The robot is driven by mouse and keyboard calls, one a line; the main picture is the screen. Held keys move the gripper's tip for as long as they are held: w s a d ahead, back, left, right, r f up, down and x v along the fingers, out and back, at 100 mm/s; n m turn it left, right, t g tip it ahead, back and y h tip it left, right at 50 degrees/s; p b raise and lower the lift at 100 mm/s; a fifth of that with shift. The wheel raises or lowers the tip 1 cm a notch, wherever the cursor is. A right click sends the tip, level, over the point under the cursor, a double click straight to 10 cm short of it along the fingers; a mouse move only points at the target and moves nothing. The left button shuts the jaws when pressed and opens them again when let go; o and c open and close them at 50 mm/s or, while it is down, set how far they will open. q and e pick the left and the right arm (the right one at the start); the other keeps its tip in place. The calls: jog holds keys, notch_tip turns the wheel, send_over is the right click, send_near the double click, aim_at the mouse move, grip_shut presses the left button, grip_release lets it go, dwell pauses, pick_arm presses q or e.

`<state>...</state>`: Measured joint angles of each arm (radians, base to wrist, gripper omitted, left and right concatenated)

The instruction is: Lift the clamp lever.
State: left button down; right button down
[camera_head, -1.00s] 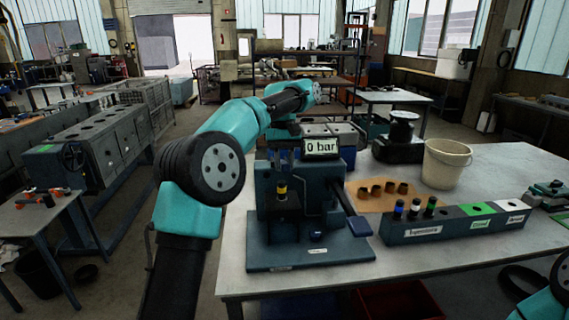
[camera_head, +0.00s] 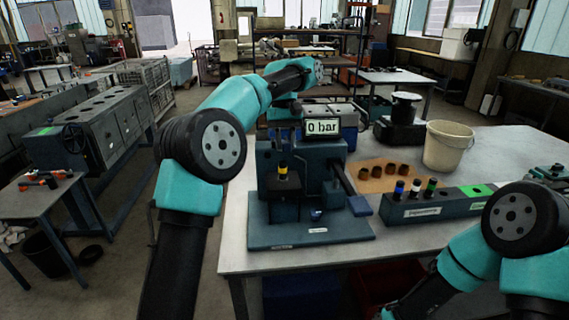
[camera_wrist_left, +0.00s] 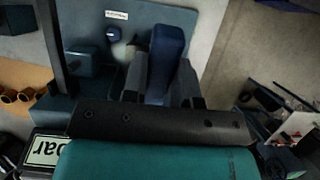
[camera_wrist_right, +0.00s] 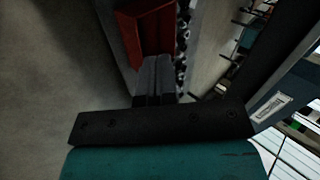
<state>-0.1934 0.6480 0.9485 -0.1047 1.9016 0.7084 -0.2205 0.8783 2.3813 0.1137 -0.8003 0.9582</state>
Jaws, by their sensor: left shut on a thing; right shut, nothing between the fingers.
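The clamp lever (camera_wrist_left: 169,45) is dark blue and lies between the fingers of my left gripper (camera_wrist_left: 163,68) in the left wrist view. The gripper is shut on it. An injector with a yellow band (camera_head: 283,172) stands upright in the stand. A display (camera_head: 322,127) on top reads 0 bar. My right gripper (camera_wrist_right: 155,68) is shut and empty, low near the table's front edge.
A long pump handle (camera_head: 358,205) sticks out at the stand's right. Beside it are a labelled rack (camera_head: 435,207) with several injectors, a brown mat with dark cups (camera_head: 390,171) and a cream bucket (camera_head: 447,146). A red bin (camera_wrist_right: 140,35) is near the right gripper.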

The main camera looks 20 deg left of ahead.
jog(key=w+a+r+m+t+y, duration=0.1)
jog(key=w+a+r+m+t, duration=0.2)
jog(key=a+r, duration=0.5)
jog(key=w+a+r+m+t+y, duration=0.2)
jog(key=a+r+m+t, duration=0.1)
jog(key=a+r+m, duration=0.4)
jog(key=s+a+r+m+t+y, duration=0.1)
jog(key=s+a+r+m+t, duration=0.2)
jog(key=a+r, duration=0.4)
jog(key=s+a+r+m+t+y, duration=0.2)
jog(key=a+r+m, duration=0.4)
jog(key=r, duration=0.5)
jog(key=shift+s+a+t, duration=0.4)
jog(key=shift+s+t, duration=0.3)
jog(key=shift+s, duration=0.4)
jog(key=shift+r, duration=0.1)
jog(key=s+r+x, duration=0.1)
jog(key=r+x, duration=0.1)
jog(key=x, duration=1)
jog(key=shift+w+r, duration=0.3)
jog(key=shift+r, duration=0.15)
